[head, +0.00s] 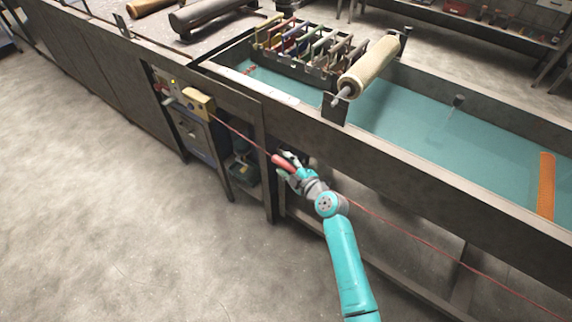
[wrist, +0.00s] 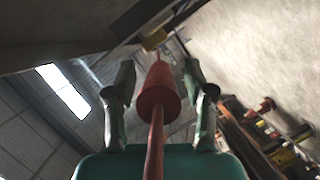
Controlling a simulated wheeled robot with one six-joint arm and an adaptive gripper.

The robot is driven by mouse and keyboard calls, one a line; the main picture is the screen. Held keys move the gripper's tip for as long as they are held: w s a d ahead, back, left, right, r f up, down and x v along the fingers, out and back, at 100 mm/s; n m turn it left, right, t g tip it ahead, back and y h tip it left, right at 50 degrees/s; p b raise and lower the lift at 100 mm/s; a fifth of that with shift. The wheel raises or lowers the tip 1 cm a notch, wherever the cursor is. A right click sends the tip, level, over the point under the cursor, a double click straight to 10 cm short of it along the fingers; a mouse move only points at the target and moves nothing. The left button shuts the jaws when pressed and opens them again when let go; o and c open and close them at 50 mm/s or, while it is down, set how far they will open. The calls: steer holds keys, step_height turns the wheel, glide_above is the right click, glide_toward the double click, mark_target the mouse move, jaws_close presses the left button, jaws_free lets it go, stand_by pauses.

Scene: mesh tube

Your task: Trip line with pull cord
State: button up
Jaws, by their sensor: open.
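A thin red pull cord (head: 400,231) runs along the front of the long line, below its rim. It leads to a yellow switch box (head: 198,101) on the line's side. A thicker red handle (head: 282,161) sits on the cord at my gripper (head: 288,166). In the wrist view the red handle (wrist: 158,92) lies between the two fingers of my gripper (wrist: 158,74). The fingers are apart, with gaps visible on both sides of the handle. The yellow box (wrist: 154,40) shows beyond the fingertips.
A trough with a teal floor (head: 440,130) holds a roller (head: 368,66), a rack of coloured pieces (head: 305,45) and an orange mesh tube (head: 546,185). A frame leg (head: 268,190) stands just left of my gripper. The floor in front (head: 90,200) is clear.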

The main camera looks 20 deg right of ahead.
jaws_close()
steer(key=s+a, duration=0.1)
steer(key=a, duration=0.1)
steer(key=s+a, duration=0.2)
steer(key=shift+a, duration=0.1)
stand_by(0.3)
jaws_free()
steer(key=shift+f, duration=0.1)
steer(key=v, duration=1.2)
